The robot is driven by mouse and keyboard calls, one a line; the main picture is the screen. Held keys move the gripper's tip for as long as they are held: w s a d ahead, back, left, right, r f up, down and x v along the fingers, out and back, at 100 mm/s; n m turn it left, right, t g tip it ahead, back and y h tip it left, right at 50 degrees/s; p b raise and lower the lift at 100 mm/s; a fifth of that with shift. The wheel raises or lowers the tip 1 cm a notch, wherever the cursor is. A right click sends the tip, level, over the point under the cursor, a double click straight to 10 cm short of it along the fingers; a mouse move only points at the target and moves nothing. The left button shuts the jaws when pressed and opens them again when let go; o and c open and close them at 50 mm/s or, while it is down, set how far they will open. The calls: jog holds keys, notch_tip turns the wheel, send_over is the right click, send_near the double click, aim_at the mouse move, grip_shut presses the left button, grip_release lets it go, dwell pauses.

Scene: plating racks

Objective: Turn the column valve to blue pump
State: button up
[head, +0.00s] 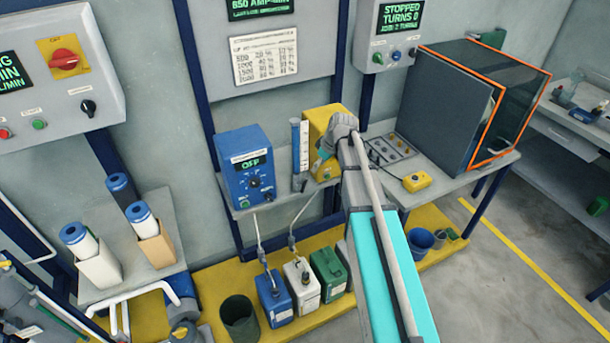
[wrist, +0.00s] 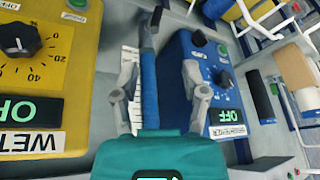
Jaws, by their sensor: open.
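The blue pump box (head: 248,165) stands on the wall shelf and its display reads OFF. A slim graduated column (head: 296,140) stands just right of it. The yellow box (head: 325,125) is to the right of the column, partly behind my gripper (head: 324,158). In the wrist view the picture is upside down, with the yellow box (wrist: 35,80) on the left and the blue pump (wrist: 215,85) on the right. A blue bar with a dark end (wrist: 150,85) shows between the fingers of my open gripper (wrist: 160,78). I cannot make out the valve's setting or any contact.
Blue, white and green jugs (head: 328,268) stand on the yellow floor tray below the shelf. A dark cabinet with orange edges (head: 470,105) stands on the right bench. White-and-blue filter cylinders (head: 140,215) stand on the left. Tubes run down from the shelf.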

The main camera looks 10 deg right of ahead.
aim_at(307, 180)
jog(key=shift+w+d+r, duration=0.15)
jog(key=shift+w+r, duration=0.3)
jog(key=shift+f, duration=0.15)
jog(key=b+x, duration=1.2)
jog(key=x, duration=0.1)
jog(key=shift+w+f, duration=0.1)
jog(key=shift+f, duration=0.15)
dwell(0.5)
jog(key=shift+c, duration=0.2)
grip_shut()
